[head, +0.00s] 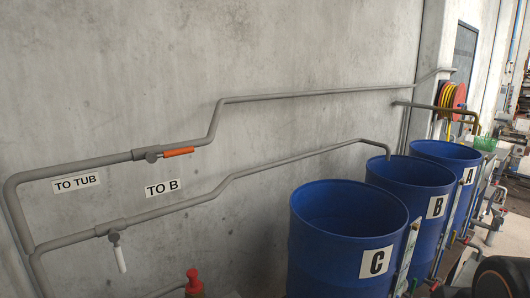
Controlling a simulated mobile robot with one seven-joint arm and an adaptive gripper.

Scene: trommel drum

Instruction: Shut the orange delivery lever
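The orange delivery lever (178,152) is on a valve (150,155) in the upper grey pipe on the concrete wall, in the left half of the head view. The lever lies along the pipe, pointing right from the valve. A "TO TUB" sign (76,182) is below that pipe, left of the valve. A white lever (119,254) hangs down, across the pipe, from a second valve (112,230) on the lower pipe. A "TO B" sign (162,188) is between the two pipes. My gripper is not seen in this view.
Blue drums marked C (350,240), B (418,201) and A (462,176) stand at the right by the wall. A red-topped object (194,283) stands at the bottom edge. A hose reel (451,101) hangs at the far right. The space around the orange lever looks clear.

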